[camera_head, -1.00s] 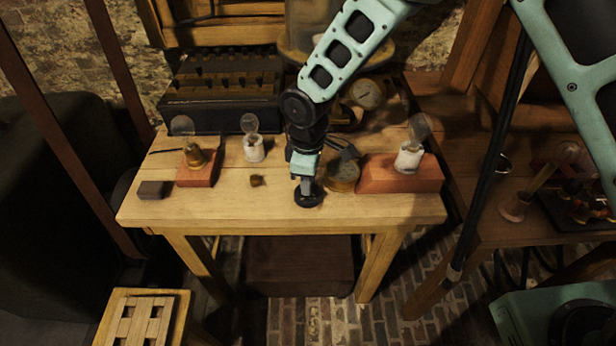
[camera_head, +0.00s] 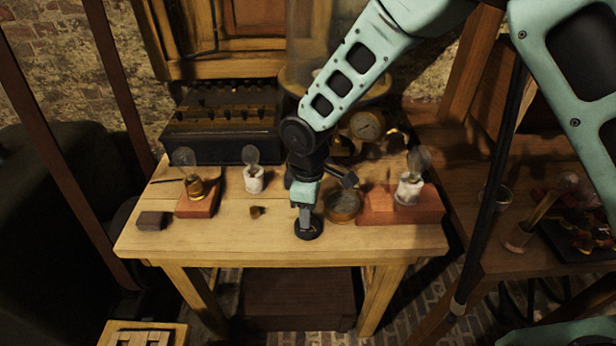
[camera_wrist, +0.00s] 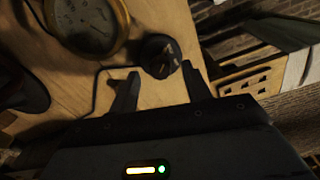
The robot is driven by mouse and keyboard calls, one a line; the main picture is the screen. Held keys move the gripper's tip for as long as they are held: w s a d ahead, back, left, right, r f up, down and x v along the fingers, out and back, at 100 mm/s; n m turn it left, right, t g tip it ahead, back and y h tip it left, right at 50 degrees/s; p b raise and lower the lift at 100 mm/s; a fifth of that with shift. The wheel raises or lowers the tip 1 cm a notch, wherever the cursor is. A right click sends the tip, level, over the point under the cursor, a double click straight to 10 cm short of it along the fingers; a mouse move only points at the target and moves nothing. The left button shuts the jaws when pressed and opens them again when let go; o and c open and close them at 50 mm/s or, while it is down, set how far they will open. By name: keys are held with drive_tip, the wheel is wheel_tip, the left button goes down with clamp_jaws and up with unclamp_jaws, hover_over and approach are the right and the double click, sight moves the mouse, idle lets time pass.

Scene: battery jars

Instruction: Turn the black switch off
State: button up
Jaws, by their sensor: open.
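The black switch (camera_head: 308,228) is a round black piece near the front edge of the wooden table (camera_head: 270,247). In the wrist view it shows as a round black disc (camera_wrist: 160,56) with lighter marks on its top. My gripper (camera_head: 306,216) points down right at the switch and hides part of it in the head view. In the wrist view my gripper (camera_wrist: 165,82) is open, with the switch just beyond and between its fingertips. I cannot tell whether the fingers touch it or whether it is on or off.
A round brass gauge (camera_head: 343,205) lies right of my gripper. A bulb on a brick-red block (camera_head: 425,208) stands further right. Bulbs in a brass holder (camera_head: 195,188) and a white holder (camera_head: 253,179) stand left. A dark block (camera_head: 152,219) lies at the left end. A dark case (camera_head: 222,135) is behind.

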wheel_tip(320, 180, up, 16)
drive_tip(key=b, duration=0.1)
drive_tip(key=shift+r, duration=0.15)
idle(0.3)
